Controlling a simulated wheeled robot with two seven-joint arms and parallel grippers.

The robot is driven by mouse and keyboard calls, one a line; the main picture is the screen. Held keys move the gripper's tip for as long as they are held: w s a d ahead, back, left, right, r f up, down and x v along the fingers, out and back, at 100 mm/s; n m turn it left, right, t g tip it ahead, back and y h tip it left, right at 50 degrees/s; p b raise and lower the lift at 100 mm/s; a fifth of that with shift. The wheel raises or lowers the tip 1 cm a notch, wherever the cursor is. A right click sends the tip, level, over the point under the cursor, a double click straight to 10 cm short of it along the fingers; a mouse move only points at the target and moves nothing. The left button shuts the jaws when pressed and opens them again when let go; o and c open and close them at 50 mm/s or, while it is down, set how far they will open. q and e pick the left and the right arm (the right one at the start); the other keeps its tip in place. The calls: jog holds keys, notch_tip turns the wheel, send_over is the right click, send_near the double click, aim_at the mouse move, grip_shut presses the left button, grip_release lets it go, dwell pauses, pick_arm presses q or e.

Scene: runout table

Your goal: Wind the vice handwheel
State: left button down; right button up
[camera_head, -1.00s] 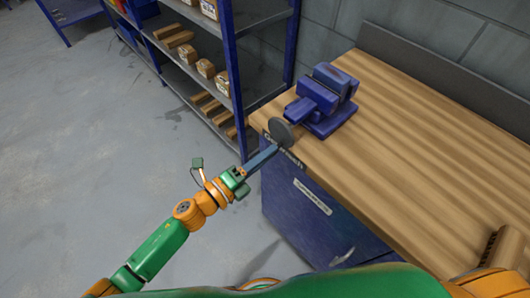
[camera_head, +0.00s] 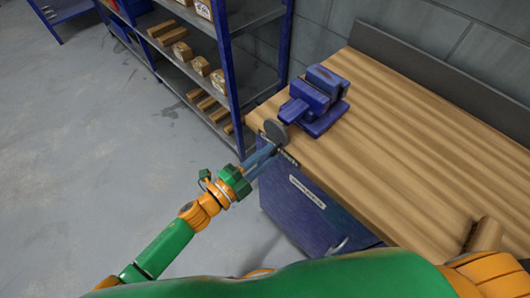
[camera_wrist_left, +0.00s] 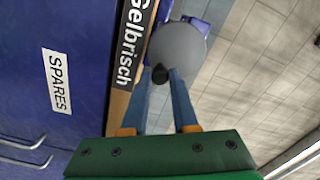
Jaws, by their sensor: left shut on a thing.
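The blue vice (camera_head: 318,100) sits on the far left corner of the wooden bench, and its handwheel (camera_head: 275,131), a grey disc, faces the bench's left end. In the left wrist view the handwheel (camera_wrist_left: 180,46) is a round grey face with a short dark knob (camera_wrist_left: 160,73) near its lower edge. My left gripper (camera_head: 270,148) reaches the wheel from the lower left. Its two long blue fingers are closed on the knob, which shows between the fingertips (camera_wrist_left: 161,76). My right gripper is not in view.
The bench top (camera_head: 400,150) is mostly bare. A blue cabinet (camera_head: 305,210) is under the bench. A blue shelf rack (camera_head: 222,90) with boxes stands close behind on the left. The floor at left is clear.

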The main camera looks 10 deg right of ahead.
pick_arm(q)
jog(key=n+p, duration=0.1)
jog(key=r+n+p, duration=0.1)
jog(key=shift+s+d+n, duration=0.1)
jog(key=shift+n, duration=0.6)
jog(key=shift+r+n+p, duration=0.35)
jog(key=shift+n+p, duration=0.1)
jog(key=shift+n, duration=0.15)
jog(key=shift+s+r+n+p, duration=0.15)
jog(key=shift+n+p, duration=0.15)
jog(key=shift+n, duration=0.7)
